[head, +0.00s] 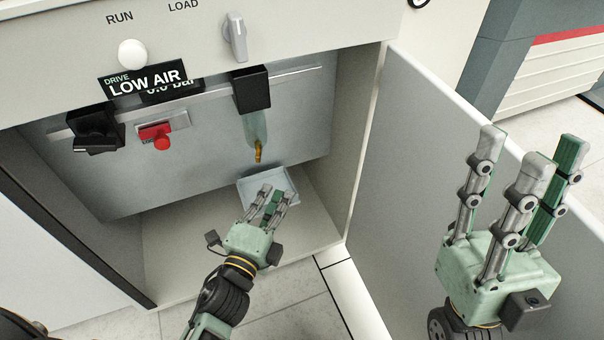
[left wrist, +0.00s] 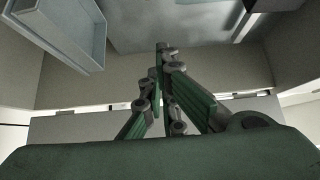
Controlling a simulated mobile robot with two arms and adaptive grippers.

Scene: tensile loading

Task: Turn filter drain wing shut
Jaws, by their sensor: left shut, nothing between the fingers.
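The filter (head: 251,92) hangs on the back panel inside the open cabinet, with a black head and a pale clear bowl. The small brass drain wing (head: 258,153) sits at the bowl's lower end. Its exact angle is too small to tell. My left gripper (head: 273,192) is shut and empty, below the drain wing and apart from it, in front of the tray. In the left wrist view its fingers (left wrist: 163,50) meet at the tips; the wing cannot be made out there. My right gripper (head: 532,150) is open and empty at the right, before the cabinet door.
A pale shallow tray (head: 285,178) lies under the filter and shows in the left wrist view (left wrist: 65,28). The open door (head: 400,170) bounds the right side. The cabinet floor's left is clear.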

